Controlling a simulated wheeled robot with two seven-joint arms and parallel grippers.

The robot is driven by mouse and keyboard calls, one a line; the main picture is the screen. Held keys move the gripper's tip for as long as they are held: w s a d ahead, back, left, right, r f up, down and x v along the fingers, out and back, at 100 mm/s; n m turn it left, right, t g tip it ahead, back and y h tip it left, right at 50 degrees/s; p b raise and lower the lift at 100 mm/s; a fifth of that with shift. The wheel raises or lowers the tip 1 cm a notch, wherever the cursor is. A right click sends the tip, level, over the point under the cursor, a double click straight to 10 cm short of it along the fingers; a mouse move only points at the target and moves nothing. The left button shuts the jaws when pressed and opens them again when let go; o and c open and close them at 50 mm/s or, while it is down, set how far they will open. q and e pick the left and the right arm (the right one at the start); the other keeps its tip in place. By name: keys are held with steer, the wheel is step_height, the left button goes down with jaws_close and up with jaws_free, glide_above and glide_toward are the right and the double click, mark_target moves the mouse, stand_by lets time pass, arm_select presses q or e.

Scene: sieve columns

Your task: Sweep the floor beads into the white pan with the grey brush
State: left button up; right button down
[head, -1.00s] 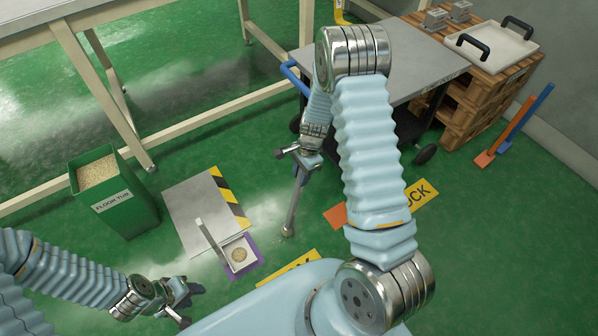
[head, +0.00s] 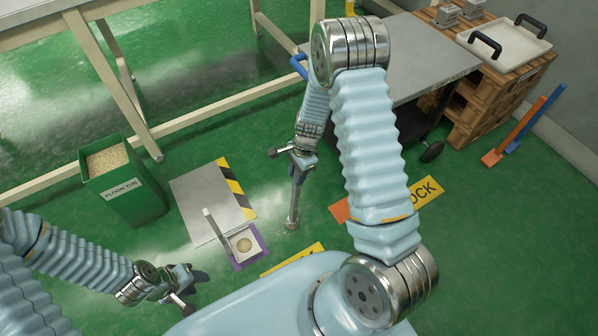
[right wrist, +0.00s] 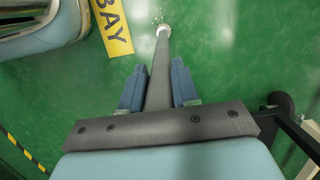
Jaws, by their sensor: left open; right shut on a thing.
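The white pan (head: 241,244) lies on a purple mat (head: 262,235) on the green floor, its handle (head: 214,226) sticking up. A small tan pile of beads (head: 244,245) shows in the pan. My right gripper (head: 300,163) is shut on the grey brush (head: 294,202), which points down with its end at the floor, right of the pan and apart from it. In the right wrist view the brush (right wrist: 159,75) runs between the fingers, and small pale floor beads (right wrist: 160,19) lie just beyond its tip. My left gripper (head: 190,287) is open and empty, left of and nearer than the pan.
A green floor tub (head: 135,205) filled with beads stands left of a grey plate (head: 205,205) with a striped edge. Yellow signs (head: 292,260) lie near the brush. A grey cart (head: 420,65) stands behind my right arm, beside a wooden pallet stack (head: 480,105).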

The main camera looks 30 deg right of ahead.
steer(key=shift+s+a+f, duration=0.1)
steer(key=shift+s+a, duration=0.05)
steer(key=a+p, duration=0.1)
steer(key=a, duration=0.2)
steer(key=shift+a, duration=0.45)
steer(key=shift+a, duration=1.9)
